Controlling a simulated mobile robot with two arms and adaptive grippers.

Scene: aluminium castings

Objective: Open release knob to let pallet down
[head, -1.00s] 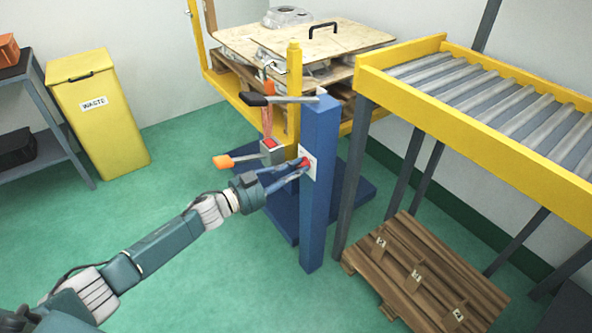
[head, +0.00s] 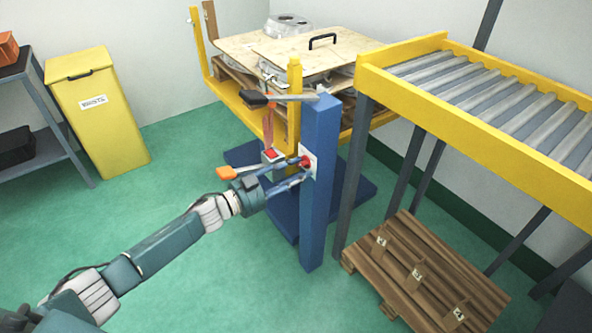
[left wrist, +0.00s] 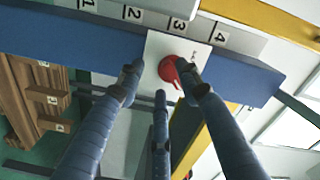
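The red release knob (head: 304,161) sits on a white plate on the blue post (head: 319,190). In the left wrist view the knob (left wrist: 171,71) lies between the fingers of my left gripper (left wrist: 162,84). One finger overlaps the knob's right side, and a gap shows between the knob and the left finger. A third finger is below it. In the head view my left gripper (head: 300,172) is at the plate. The loaded wooden pallet (head: 233,84) rests on the yellow lift carriage (head: 232,96) behind the post. My right gripper is not in view.
A roller conveyor (head: 470,90) stands at the right, with a wooden pallet (head: 425,270) on the floor beneath its side. A yellow waste bin (head: 95,110) stands at the left.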

